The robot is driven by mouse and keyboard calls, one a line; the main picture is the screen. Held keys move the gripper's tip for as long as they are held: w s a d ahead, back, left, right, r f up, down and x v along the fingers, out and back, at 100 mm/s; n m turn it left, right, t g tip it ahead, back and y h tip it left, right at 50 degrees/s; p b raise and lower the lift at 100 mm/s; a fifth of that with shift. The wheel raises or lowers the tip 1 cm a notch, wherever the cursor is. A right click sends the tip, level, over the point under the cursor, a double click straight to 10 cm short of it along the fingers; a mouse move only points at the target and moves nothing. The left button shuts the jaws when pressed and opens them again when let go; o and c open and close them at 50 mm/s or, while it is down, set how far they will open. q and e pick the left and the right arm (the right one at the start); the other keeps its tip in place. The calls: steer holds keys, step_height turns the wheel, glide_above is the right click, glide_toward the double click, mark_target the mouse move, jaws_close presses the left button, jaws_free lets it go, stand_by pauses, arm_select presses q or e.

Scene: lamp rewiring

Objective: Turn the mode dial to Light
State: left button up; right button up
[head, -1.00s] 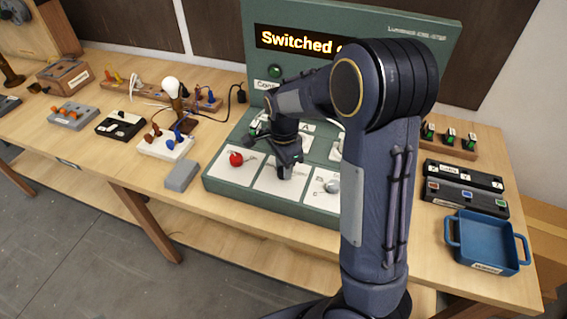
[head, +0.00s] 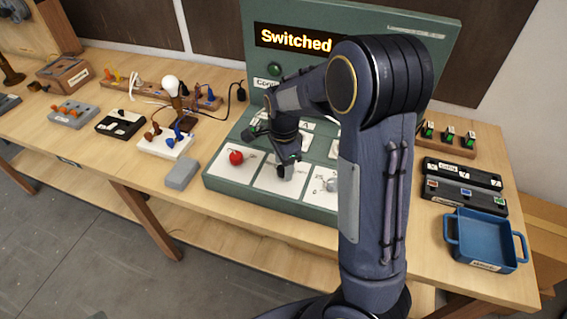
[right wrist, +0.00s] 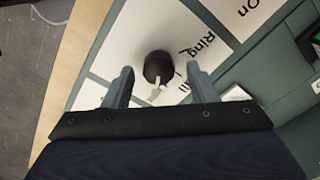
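The green console (head: 222,190) stands on the table with white plates on its sloped front. A black knob with a pale pointer (right wrist: 157,67) shows on a white plate in the right wrist view, with "Ring" and "On" printed nearby. I cannot read a "Light" label. My right gripper (head: 287,168) is over the middle front plate; in the right wrist view its fingers (right wrist: 159,72) are open, one on each side of the knob, with gaps visible. In the head view the gripper hides this knob. My left gripper is not in view.
The display (head: 297,40) reads "Switched", the rest hidden by my arm. A blue tray (head: 487,240) is at the right; a grey block (head: 182,174) is left of the console.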

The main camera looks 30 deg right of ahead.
step_height(320, 180, up, 7)
steer(key=shift+r, duration=0.4)
steer(key=shift+s, duration=0.1)
stand_by(0.6)
